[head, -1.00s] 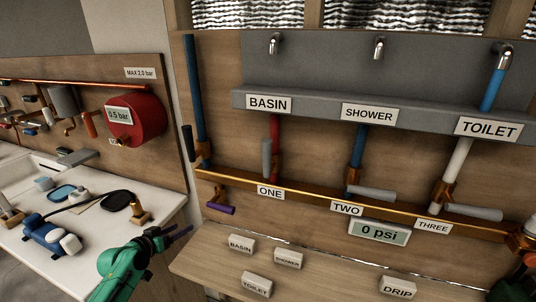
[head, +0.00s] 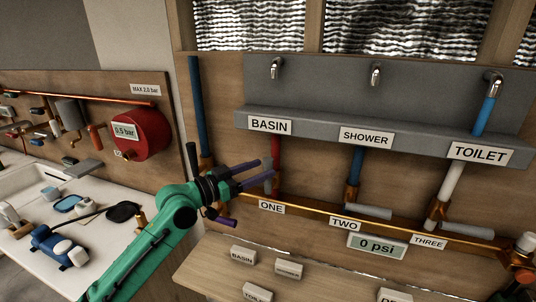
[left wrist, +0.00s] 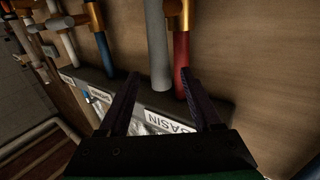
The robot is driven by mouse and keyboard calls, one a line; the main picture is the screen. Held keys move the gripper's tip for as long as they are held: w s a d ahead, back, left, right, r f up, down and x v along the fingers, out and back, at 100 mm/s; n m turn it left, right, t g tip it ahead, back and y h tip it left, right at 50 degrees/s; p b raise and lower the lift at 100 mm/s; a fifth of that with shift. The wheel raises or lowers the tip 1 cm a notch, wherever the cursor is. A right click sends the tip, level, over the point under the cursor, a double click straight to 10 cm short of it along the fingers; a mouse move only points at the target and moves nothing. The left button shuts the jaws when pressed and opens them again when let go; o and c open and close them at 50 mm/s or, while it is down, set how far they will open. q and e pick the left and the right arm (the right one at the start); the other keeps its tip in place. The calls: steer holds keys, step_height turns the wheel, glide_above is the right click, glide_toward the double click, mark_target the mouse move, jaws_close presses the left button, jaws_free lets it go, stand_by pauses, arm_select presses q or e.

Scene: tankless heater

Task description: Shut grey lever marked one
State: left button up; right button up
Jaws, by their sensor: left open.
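The grey lever marked one stands upright beside the red pipe (head: 276,152) under the BASIN sign. In the head view my gripper partly covers it, above the ONE label (head: 271,207). In the left wrist view the grey lever (left wrist: 158,45) runs alongside the red pipe (left wrist: 181,60), and its free end shows between my fingers. My left gripper (head: 264,171) is open with purple fingers, and it also shows in the left wrist view (left wrist: 160,76). Whether it touches the lever I cannot tell. My right gripper is out of view.
Grey levers marked TWO (head: 368,212) and THREE (head: 467,230) lie roughly level along the copper pipe. The gauge (head: 377,246) reads 0 psi. Loose labels lie on the wooden ledge (head: 215,277).

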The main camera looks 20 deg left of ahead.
mark_target(268, 167)
arm_select(q)
steer(key=x, duration=0.3)
steer(key=shift+r+p, duration=0.1)
steer(key=shift+p, duration=0.3)
steer(key=shift+w+d, duration=0.1)
steer(key=shift+w, duration=0.05)
jaws_close()
steer(key=shift+f, duration=0.2)
stand_by(0.6)
